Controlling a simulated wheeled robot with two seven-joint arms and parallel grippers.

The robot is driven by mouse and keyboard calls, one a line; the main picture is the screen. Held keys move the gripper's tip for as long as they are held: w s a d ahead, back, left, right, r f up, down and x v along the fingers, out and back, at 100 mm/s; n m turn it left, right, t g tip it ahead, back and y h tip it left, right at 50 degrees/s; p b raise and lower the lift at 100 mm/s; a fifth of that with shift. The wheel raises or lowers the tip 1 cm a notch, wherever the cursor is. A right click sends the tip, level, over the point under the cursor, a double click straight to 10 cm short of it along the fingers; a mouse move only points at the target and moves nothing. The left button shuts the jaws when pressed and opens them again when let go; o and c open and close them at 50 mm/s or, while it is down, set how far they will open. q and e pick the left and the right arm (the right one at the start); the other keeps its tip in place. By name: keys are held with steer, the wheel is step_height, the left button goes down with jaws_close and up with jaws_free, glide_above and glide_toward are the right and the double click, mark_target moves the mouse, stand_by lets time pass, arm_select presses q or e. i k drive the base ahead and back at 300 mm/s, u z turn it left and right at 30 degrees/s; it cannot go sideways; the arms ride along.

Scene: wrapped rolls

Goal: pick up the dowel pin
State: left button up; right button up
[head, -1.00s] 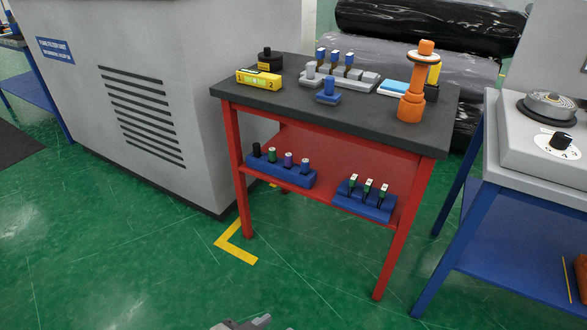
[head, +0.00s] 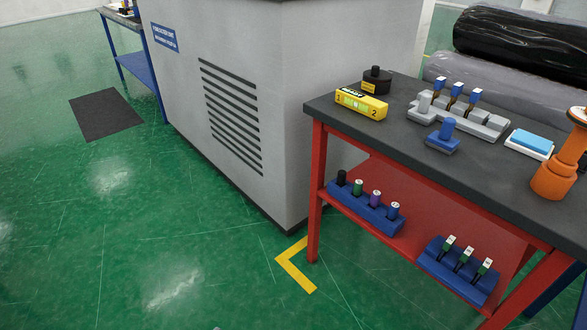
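I cannot tell for certain which thing is the dowel pin. On the dark table top (head: 400,150), a short grey cylinder (head: 424,101) stands upright at the left end of a grey stepped block (head: 470,121). In front of it a blue cylinder (head: 447,128) stands on a small blue base (head: 441,144). Neither of my grippers shows in the head view now.
A yellow box (head: 361,104) and a black round part (head: 377,80) are at the table's left end. An orange stand (head: 560,165) is at the right. The red lower shelf (head: 408,232) holds two blue racks (head: 365,208) (head: 457,272).

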mark_target(341, 178)
steer(key=u, duration=0.15)
steer(key=i, duration=0.9)
steer(key=z, duration=1)
steer(key=i, duration=0.45)
steer(key=z, duration=0.5)
